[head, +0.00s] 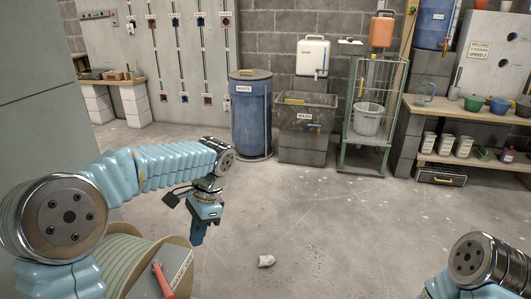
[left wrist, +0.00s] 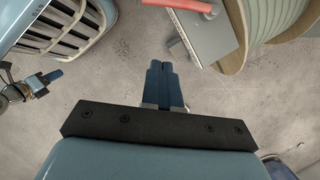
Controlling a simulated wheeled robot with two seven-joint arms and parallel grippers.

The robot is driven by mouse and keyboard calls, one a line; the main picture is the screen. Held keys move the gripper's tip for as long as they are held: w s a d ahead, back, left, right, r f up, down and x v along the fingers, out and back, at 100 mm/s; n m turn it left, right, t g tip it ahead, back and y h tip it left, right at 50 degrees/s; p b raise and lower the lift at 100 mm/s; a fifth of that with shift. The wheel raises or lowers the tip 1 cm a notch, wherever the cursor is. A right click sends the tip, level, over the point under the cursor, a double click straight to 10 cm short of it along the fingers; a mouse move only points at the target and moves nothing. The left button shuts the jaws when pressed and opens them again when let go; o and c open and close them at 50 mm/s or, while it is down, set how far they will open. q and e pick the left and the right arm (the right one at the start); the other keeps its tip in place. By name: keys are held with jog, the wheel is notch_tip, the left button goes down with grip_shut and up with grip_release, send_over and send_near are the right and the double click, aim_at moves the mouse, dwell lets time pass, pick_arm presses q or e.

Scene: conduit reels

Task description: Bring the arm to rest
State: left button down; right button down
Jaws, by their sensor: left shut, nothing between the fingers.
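My left arm (head: 165,165) reaches in from the left in the head view, bent, with the forearm pointing away over the floor. My left gripper (head: 196,237) hangs downward at its end, its dark blue fingers shut and empty. In the left wrist view the two fingers (left wrist: 165,72) lie side by side, with bare concrete floor beneath them. Only a blue and metal joint of my right arm (head: 478,262) shows at the lower right of the head view. The right gripper is out of the head view.
A crumpled white scrap (head: 266,260) lies on the floor. A blue waste bin (head: 251,118), a wash sink (head: 306,125) and shelving (head: 480,168) line the back.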

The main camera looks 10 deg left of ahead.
pick_arm(q)
jog(key=d+f+h, duration=0.1)
jog(key=d+f, duration=0.2)
jog(key=f, duration=0.4)
jog(key=d+f+h, duration=0.2)
jog(key=d+f, duration=0.1)
jog(key=f, duration=0.4)
jog(key=s+d+f+n+t+h, duration=0.1)
jog(key=s+d+f+n, duration=0.3)
jog(key=s+f, duration=0.4)
jog(key=s+d+f+n+t+h, duration=0.2)
jog(key=s+f+n, duration=0.4)
jog(key=f, duration=0.8)
jog(key=shift+s+d+n+h, duration=0.4)
jog(key=shift+s+d+h, duration=0.1)
jog(key=shift+s+d, duration=0.7)
